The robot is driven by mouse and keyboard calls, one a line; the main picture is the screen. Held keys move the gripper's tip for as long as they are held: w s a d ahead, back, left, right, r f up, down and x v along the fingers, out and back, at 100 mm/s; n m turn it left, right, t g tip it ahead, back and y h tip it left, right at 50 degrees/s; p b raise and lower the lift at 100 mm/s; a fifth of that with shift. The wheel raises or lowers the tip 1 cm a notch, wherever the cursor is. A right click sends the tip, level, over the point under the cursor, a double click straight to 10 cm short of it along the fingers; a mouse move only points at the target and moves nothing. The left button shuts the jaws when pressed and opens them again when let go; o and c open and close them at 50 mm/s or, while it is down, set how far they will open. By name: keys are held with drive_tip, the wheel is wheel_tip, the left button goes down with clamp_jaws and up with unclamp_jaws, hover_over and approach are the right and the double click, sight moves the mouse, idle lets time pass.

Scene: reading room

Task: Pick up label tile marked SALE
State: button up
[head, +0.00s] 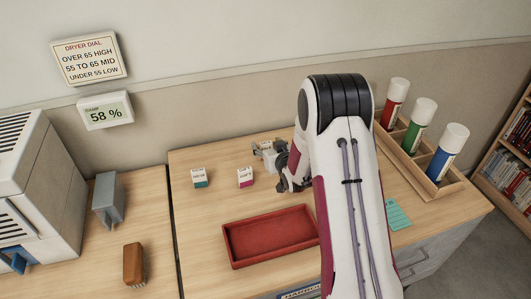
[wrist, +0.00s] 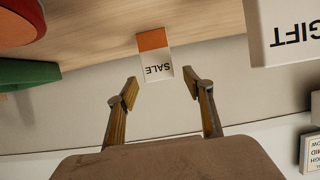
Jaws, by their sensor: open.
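The SALE label tile (wrist: 156,62) is white with an orange end, and its lettering is upside down in the wrist view. It stands on the wooden tabletop, just beyond and between my open fingertips. My gripper (wrist: 161,84) is empty, with a finger to either side of the tile's near end and gaps visible. In the head view my gripper (head: 268,155) is low over the back of the table, and I cannot clearly make out the SALE tile there. A GIFT tile (wrist: 282,32) is large at the wrist view's upper right; it has a magenta base in the head view (head: 245,178).
A teal-based tile (head: 199,178) stands left of the GIFT tile. A red tray (head: 230,244) lies in front. A wooden rack (head: 402,165) with red, green and blue bottles stands right. A brown brush (head: 134,264) and grey block (head: 108,200) are left. The wall runs behind.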

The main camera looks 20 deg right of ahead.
drive_tip(key=c, duration=1.4)
drive_tip(key=shift+r, duration=0.15)
drive_tip(key=shift+r, duration=4.9)
